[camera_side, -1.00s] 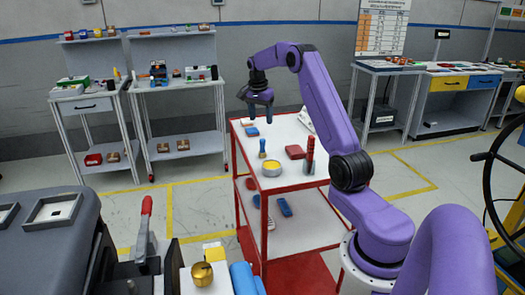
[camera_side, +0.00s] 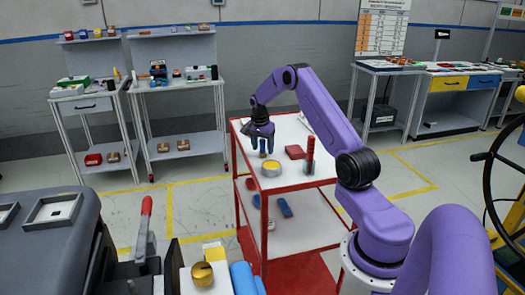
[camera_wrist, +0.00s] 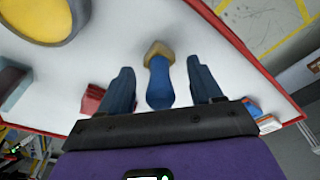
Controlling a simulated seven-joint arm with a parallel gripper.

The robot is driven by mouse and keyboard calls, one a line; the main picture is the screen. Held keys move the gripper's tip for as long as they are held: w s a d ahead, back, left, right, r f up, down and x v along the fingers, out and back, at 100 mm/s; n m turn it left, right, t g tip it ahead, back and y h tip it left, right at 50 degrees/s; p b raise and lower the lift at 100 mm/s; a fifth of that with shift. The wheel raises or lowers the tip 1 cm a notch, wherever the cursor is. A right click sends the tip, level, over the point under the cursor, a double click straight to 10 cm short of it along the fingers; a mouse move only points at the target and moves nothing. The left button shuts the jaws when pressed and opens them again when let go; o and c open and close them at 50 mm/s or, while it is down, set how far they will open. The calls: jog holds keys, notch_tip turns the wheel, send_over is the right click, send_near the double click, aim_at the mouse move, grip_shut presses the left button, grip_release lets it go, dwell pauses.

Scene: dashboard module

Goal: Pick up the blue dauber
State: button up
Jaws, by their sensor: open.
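The blue dauber (camera_wrist: 160,82) stands on the white top of the red cart, a blue handle with a tan head. In the wrist view it lies between the two open fingers of my gripper (camera_wrist: 160,88), with a gap on each side. In the side view my gripper (camera_side: 262,146) points down at the cart top, and the dauber (camera_side: 263,154) is mostly hidden between and behind the fingers.
The wrist view shows the tin (camera_wrist: 45,15) at upper left and a small blue-orange box (camera_wrist: 262,115) near the right finger.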

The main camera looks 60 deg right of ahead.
jog(key=shift+d+f, duration=0.1)
jog(key=shift+f, duration=0.45)
jog(key=c, duration=1)
jog(key=shift+r, duration=0.1)
